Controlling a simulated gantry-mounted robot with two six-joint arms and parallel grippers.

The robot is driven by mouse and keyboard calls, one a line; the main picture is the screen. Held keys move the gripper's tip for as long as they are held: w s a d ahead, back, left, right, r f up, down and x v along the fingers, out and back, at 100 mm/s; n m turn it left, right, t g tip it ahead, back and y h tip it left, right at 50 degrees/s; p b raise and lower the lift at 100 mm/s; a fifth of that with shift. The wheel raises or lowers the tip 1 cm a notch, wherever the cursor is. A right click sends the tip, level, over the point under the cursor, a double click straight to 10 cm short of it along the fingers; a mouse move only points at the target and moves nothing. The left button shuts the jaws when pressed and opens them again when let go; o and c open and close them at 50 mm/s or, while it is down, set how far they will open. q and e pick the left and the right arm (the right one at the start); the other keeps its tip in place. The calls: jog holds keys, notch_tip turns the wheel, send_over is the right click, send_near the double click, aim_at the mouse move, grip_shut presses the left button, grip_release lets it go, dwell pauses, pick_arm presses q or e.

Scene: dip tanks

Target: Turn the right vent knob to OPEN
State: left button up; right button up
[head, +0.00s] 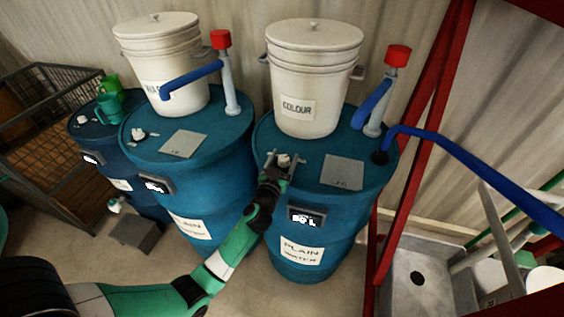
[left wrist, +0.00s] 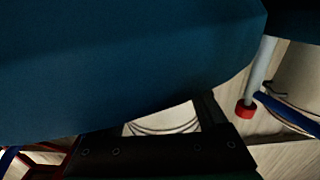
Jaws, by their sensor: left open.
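The right blue drum (head: 335,235) is labelled PLAIN WATER and has a small white vent knob (head: 284,159) near the front left of its lid. My left gripper (head: 286,157) is open at this knob, with one finger on each side of it. I cannot tell whether the fingers touch the knob or which way the knob is set. In the left wrist view the drum's blue surface (left wrist: 110,60) fills the upper part and the knob cannot be made out. My right gripper is not in view.
A white bucket labelled COLOUR (head: 312,75) stands on the right drum behind the knob. A grey plate (head: 342,171) lies right of the knob. A red-capped pipe (head: 397,55) with a blue spout rises at the back right. Another blue drum (head: 205,165) stands close on the left.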

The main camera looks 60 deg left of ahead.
pick_arm(q)
jog(key=v, duration=1.1)
jog(key=shift+s+d, duration=0.15)
jog(key=shift+s, duration=0.05)
